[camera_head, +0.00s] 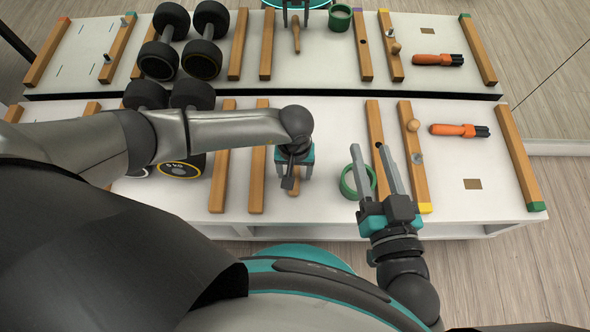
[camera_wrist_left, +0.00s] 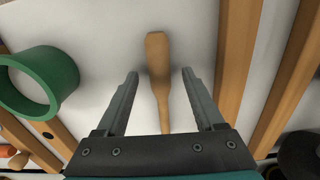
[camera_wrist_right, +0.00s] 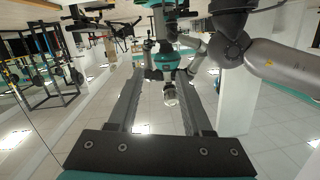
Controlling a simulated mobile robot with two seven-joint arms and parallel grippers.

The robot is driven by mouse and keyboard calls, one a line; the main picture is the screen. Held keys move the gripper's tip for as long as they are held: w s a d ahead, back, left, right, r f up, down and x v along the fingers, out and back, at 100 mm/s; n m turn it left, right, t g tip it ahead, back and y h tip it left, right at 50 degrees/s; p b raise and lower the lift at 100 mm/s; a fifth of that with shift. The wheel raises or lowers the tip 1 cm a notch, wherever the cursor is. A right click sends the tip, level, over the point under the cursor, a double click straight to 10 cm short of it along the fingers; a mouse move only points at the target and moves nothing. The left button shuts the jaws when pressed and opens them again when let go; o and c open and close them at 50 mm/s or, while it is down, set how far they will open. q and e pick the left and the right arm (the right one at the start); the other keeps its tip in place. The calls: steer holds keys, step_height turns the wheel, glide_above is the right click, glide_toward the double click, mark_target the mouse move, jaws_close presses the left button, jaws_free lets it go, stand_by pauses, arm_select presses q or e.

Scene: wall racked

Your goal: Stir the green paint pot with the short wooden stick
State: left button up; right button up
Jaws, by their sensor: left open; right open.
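The short wooden stick (camera_head: 293,187) lies on the white shelf, mostly hidden under my left gripper (camera_head: 293,160) in the head view. In the left wrist view the stick (camera_wrist_left: 157,60) shows its thick rounded end, between the open fingers of my left gripper (camera_wrist_left: 160,78) and apart from both. The green paint pot (camera_head: 346,187) stands upright to the right, partly behind my right gripper's finger; its open rim (camera_wrist_left: 68,72) shows in the left wrist view. My right gripper (camera_head: 368,148) is open and empty beside and above the pot. Its wrist view (camera_wrist_right: 160,75) shows nothing between the fingers.
Wooden strips (camera_head: 518,165) divide the shelf (camera_head: 470,205). Black dumbbells (camera_head: 180,165) stand at left. An orange-handled tool (camera_head: 455,130) and a wooden-knobbed item (camera_head: 413,126) lie at right. A mirror behind repeats the shelf. Bare shelf lies around the stick.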

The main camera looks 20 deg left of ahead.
arm_select(q)
steer(key=shift+f, duration=0.35)
jaws_close()
stand_by(0.5)
